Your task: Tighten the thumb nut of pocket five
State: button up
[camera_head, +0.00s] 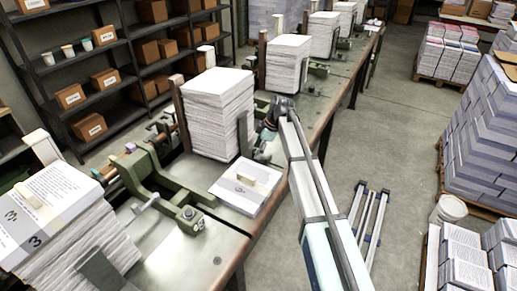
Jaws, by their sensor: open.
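My gripper (262,143) is at the end of my arm, low over the bench (170,262), just right of a tall paper stack (218,112). It appears small and dark; its fingertips are hard to make out, and it holds nothing that I can see. Green metal pocket fittings (160,182) with rods and small knobs stand along the bench. A green fitting (262,104) also stands behind my gripper. I cannot make out which part is the thumb nut of pocket five. The nearest stack (62,222) bears a large 3.
A flat printed bundle (246,186) with a small tan block on it lies on the bench near my arm. More stacks (287,62) line the bench further back. Shelves with boxes (88,126) stand left. Pallets of paper (490,135) stand right, with open floor (385,150) between.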

jog(key=c, duration=1.1)
jog(key=shift+c, duration=0.2)
jog(key=shift+m+b, duration=0.4)
jog(key=shift+b, duration=0.05)
jog(key=m+b, duration=0.1)
jog(key=m+t+b, duration=0.1)
jog(key=shift+s+f+m, duration=0.15)
jog(key=shift+s+m, duration=0.1)
jog(key=shift+m, duration=0.05)
jog(key=m+t+b, duration=0.1)
jog(key=m, duration=0.1)
jog(key=m+t+b, duration=0.1)
jog(key=m+b, duration=0.1)
jog(key=m, duration=0.1)
jog(key=shift+s+a+h, duration=0.15)
jog(key=shift+h, duration=0.25)
jog(key=m, duration=0.2)
jog(key=m+t+h+b, duration=0.1)
jog(key=m, duration=0.2)
jog(key=shift+a+h, duration=0.1)
jog(key=shift+h, duration=0.2)
jog(key=shift+a+r+m+t+h+b, duration=0.1)
jog(key=shift+m+t+h+b, duration=0.2)
jog(key=shift+m, duration=0.85)
jog(key=shift+a+r+m+t+h+b, duration=0.1)
jog(key=shift+m+h+b, duration=0.3)
jog(key=shift+m, duration=0.75)
